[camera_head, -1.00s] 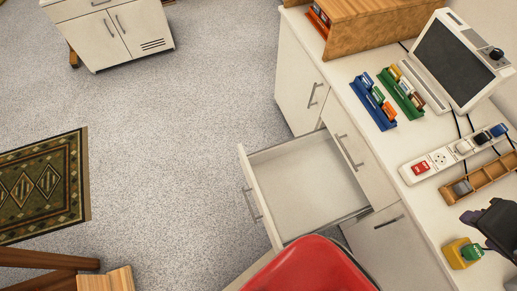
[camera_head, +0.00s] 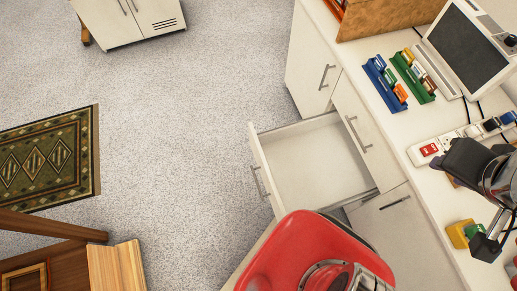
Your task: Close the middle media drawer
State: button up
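A white drawer (camera_head: 315,160) stands pulled out from the white cabinet under the counter. It looks empty. Its front panel (camera_head: 263,172) with a metal bar handle faces the open floor on the left. A closed drawer front (camera_head: 362,135) sits above it. A red part of my own body hides the open drawer's near corner. My gripper (camera_head: 468,160) shows as a dark shape over the counter at the right, well apart from the drawer. Its fingers cannot be made out clearly.
The counter holds a blue rack (camera_head: 384,84), a green rack (camera_head: 411,78), a screen (camera_head: 462,50), a power strip (camera_head: 430,149) and a yellow block (camera_head: 459,233). Speckled floor left of the drawer is clear up to a patterned rug (camera_head: 45,160). Wooden furniture (camera_head: 115,265) stands at the lower left.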

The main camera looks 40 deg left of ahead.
aim_at(315, 163)
jog(key=u, duration=0.9)
jog(key=k, duration=1.3)
jog(key=u, duration=0.55)
jog(key=i, duration=1)
jog(key=z, duration=0.1)
